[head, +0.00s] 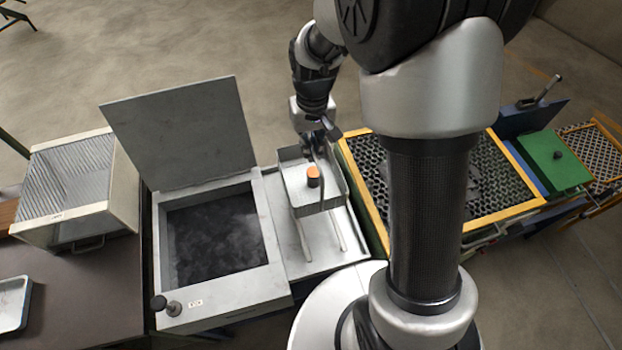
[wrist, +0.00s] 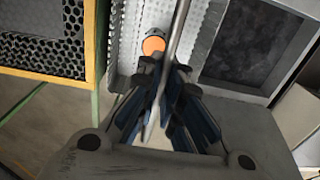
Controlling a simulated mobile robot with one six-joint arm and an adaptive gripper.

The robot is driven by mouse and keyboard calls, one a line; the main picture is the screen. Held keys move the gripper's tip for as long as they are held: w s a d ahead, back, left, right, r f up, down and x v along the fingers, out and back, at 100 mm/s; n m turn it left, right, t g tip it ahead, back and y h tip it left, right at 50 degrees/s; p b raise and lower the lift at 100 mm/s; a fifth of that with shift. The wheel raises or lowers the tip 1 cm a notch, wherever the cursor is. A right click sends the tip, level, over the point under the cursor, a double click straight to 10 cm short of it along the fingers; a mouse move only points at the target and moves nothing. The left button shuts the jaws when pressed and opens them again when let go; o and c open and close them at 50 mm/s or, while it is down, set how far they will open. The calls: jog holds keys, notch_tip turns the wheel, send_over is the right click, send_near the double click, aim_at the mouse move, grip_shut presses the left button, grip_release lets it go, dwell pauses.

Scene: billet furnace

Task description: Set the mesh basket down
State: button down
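The mesh basket (head: 312,204) is a grey open box with a tall bail handle, over the pale tray area right of the open bath. A dark cylinder with an orange top (head: 313,176) is inside it. My gripper (head: 318,136) is above the basket's far side, at the handle. In the wrist view the fingers of my gripper (wrist: 167,78) close around the grey handle bar, and the perforated basket wall (wrist: 205,35) shows beyond. I cannot tell whether the basket's underside touches the two rails (head: 303,238) below it.
The bath (head: 280,285), with its lid (head: 182,130) raised and dark contents, is left of the basket. A yellow-framed grate (head: 500,222) is close on the right. A slatted box (head: 75,185) and a shallow tray (head: 14,302) stand at the left. A green block (head: 555,162) is farther right.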

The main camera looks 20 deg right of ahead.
aim_at(311, 172)
notch_tip(311, 172, down, 12)
jog(key=shift+f+b, duration=0.25)
jog(key=shift+b, duration=0.4)
jog(key=c, duration=2.3)
grip_release()
jog(key=shift+f, duration=0.2)
jog(key=o, duration=0.5)
jog(key=shift+o, duration=0.2)
jog(key=shift+r, duration=0.2)
